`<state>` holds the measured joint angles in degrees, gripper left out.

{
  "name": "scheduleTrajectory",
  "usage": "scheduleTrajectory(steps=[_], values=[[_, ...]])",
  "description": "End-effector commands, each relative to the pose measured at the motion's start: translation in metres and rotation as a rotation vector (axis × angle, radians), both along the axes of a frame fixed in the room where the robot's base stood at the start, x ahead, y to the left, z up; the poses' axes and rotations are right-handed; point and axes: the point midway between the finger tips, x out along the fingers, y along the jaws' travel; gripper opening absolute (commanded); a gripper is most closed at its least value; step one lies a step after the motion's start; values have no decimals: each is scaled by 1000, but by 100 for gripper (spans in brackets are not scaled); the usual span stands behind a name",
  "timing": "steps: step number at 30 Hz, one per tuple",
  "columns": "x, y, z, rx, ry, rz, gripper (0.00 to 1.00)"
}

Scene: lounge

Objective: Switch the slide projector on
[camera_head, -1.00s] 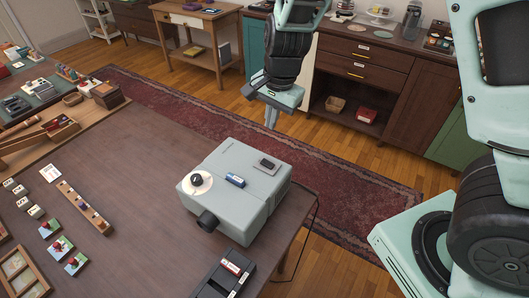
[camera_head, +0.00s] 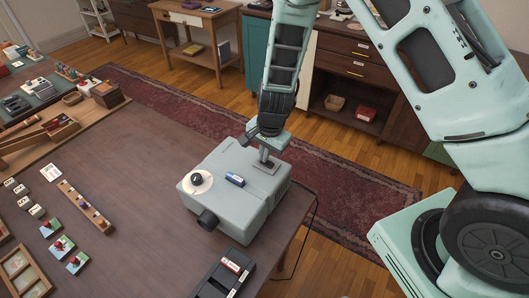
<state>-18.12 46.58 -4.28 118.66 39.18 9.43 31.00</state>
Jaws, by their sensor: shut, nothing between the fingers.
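The slide projector (camera_head: 225,205) is a pale grey box near the right edge of the dark table, its black lens facing the front.
A black device (camera_head: 224,278) lies in front of the projector. A wooden strip with pegs (camera_head: 84,207) and small coloured blocks lie at the left. A black cable hangs off the table's right edge. The table (camera_head: 130,155) is bare left of the projector.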

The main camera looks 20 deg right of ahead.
Motion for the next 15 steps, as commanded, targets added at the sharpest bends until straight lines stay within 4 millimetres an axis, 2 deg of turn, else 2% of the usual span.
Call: scheduleTrajectory(steps=[15], values=[[1, 1, -2, -14, 22, -1, 0]])
